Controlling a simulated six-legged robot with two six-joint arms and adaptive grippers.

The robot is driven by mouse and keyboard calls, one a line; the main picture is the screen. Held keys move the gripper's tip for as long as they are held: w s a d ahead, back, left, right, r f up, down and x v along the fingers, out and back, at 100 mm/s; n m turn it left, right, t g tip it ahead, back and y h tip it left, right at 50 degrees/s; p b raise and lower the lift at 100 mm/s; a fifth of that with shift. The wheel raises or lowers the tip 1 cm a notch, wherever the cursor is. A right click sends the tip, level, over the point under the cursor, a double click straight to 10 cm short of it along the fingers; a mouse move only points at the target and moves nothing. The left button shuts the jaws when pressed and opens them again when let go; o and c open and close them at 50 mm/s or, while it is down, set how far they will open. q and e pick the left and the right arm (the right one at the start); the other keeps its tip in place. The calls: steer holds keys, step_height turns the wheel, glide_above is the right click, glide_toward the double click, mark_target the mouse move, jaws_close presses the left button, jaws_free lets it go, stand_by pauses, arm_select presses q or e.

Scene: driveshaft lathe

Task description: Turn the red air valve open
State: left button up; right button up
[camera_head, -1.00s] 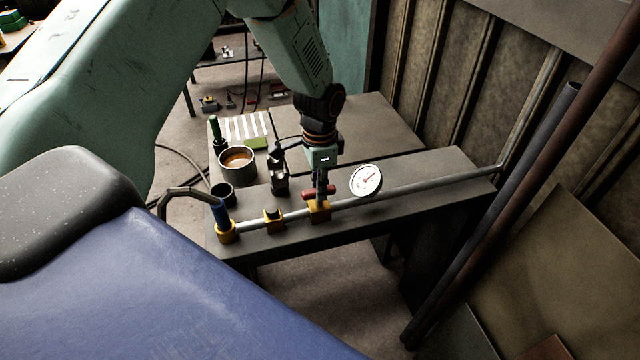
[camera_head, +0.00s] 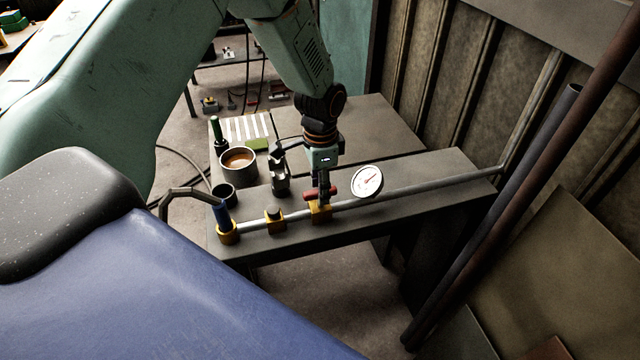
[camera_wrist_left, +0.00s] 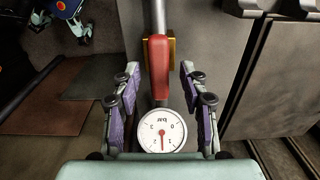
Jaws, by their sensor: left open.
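The red air valve handle (camera_head: 320,193) sits on a yellow valve body (camera_head: 321,212) on the grey pipe (camera_head: 420,189) along the bench. In the left wrist view the red handle (camera_wrist_left: 158,68) lies lengthwise along the pipe direction, over a yellow body (camera_wrist_left: 172,62). My left gripper (camera_head: 322,188) points down at the handle. In the left wrist view its fingers (camera_wrist_left: 158,85) are open, one on each side of the handle, with gaps visible on both sides. The white pressure gauge (camera_head: 367,181) stands just right of the valve.
The corrugated wall (camera_head: 450,70) stands behind.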

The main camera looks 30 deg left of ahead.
arm_select(q)
steer(key=shift+r, duration=0.1)
steer(key=shift+w+r, duration=0.1)
steer(key=shift+r, duration=0.25)
step_height(320, 180, up, 11)
steer(key=shift+s+r, duration=0.1)
steer(key=shift+s, duration=0.1)
